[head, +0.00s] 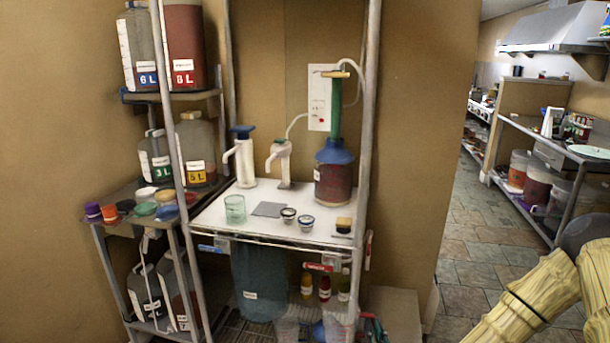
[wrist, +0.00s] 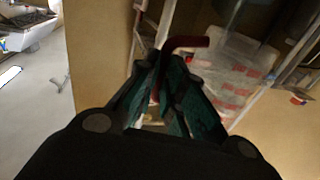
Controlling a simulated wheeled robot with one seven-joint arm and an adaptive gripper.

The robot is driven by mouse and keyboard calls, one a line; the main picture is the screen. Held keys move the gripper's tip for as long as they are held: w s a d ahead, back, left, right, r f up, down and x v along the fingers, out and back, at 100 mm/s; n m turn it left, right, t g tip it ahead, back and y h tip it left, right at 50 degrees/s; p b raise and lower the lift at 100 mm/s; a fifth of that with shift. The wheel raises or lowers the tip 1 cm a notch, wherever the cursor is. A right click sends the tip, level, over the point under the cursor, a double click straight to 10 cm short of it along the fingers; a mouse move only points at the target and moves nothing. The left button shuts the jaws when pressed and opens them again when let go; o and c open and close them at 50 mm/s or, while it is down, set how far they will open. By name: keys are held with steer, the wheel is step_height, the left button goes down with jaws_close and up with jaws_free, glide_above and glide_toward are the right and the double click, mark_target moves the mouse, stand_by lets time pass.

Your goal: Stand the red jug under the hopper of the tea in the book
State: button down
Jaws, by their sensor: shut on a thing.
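In the wrist view, my gripper (wrist: 172,70) has its dark teal fingers closed around a thin, bent red piece (wrist: 188,43) that looks like a handle. The body it belongs to is hidden behind the fingers. In the head view, a small red and green patch (head: 374,328) shows low beside the stand; I cannot tell whether it is my gripper and the held piece. No whole red jug is clear. A blue-topped vessel (head: 334,170) of dark red liquid stands on the white worktop (head: 212,215). I cannot make out a book or which vessel is the hopper.
The worktop also holds two pump dispensers (head: 245,158), a green glass (head: 235,209), a grey pad (head: 269,209) and two small jars. Metal posts (head: 368,110) frame it. Labelled jugs (head: 187,50) fill the left rack. Translucent containers (head: 340,323) stand below. Tiled floor (head: 455,240) is open at right.

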steer(key=s+f+h, duration=0.1)
steer(key=s+f, duration=0.5)
steer(key=f, duration=0.3)
steer(key=shift+s+d, duration=0.25)
steer(key=shift+s, duration=0.15)
stand_by(0.5)
